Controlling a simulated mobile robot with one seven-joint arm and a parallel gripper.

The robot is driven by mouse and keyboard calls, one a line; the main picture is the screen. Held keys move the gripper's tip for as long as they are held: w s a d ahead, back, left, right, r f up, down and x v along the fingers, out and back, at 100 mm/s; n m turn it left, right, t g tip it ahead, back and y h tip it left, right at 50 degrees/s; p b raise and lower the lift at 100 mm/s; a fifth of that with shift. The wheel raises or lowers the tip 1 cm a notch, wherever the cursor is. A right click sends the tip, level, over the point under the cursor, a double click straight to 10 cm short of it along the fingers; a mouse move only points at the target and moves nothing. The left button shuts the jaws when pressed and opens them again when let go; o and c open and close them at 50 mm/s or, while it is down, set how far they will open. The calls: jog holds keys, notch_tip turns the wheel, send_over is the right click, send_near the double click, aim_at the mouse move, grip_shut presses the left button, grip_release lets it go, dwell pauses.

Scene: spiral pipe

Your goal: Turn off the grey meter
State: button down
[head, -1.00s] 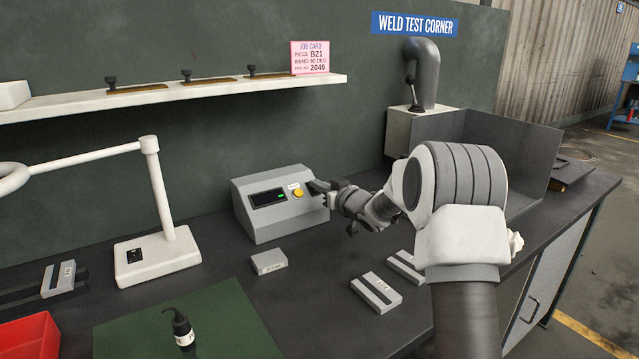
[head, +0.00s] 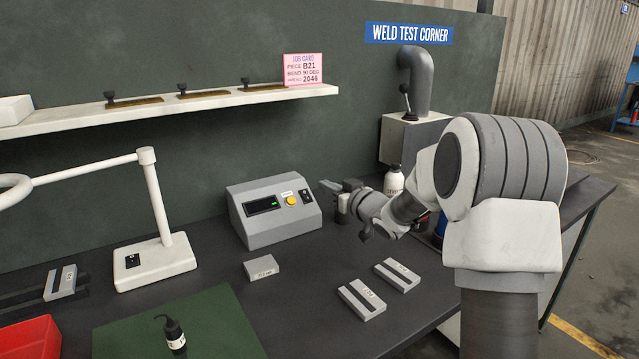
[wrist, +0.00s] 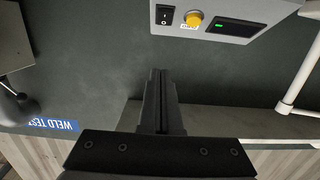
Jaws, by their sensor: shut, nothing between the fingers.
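The grey meter (head: 268,232) is a sloped-front box on the bench against the dark wall. Its front has a dark display (head: 262,205) with a small green light, a yellow knob (head: 291,201) and a black rocker switch (head: 306,197). In the wrist view the meter (wrist: 226,31) is upside down at the top, with the rocker switch (wrist: 164,15) just beyond the fingertips. My gripper (head: 326,186) is shut and empty, just right of the meter and apart from it. Its fingers also show in the wrist view (wrist: 160,75). The display's green light is lit.
A white lamp (head: 157,262) stands left of the meter. Small grey blocks (head: 261,267) lie on the bench in front. A white bottle (head: 394,181) stands behind my arm. A shelf (head: 180,108) runs above. A green mat (head: 222,322) with a dark bottle (head: 174,333) is front left.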

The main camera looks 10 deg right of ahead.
jog(key=shift+r+v, duration=0.15)
jog(key=shift+v, duration=0.6)
jog(key=shift+r+v, duration=0.15)
jog(key=shift+v, duration=0.65)
jog(key=s+d+r+m+g+h, duration=0.2)
jog(key=s+r+h, duration=0.15)
jog(key=s, duration=0.45)
jog(key=s+d+r+m+g+h, duration=0.1)
jog(key=s+r+m+h, duration=0.15)
jog(key=s+h, duration=0.35)
jog(key=s+a+f+g+y, duration=0.1)
jog(key=s+a+f+g, duration=0.15)
jog(key=s, duration=1.05)
jog(key=s+a+f+g+y, duration=0.2)
jog(key=s+f+g, duration=0.15)
jog(key=s, duration=0.95)
notch_tip(320, 180, up, 14)
jog(key=s+p, duration=0.1)
jog(key=p, duration=1.3)
jog(key=shift+s+a+r+g+p, duration=0.25)
jog(key=shift+s+g+p, duration=0.1)
jog(key=shift+g, duration=0.05)
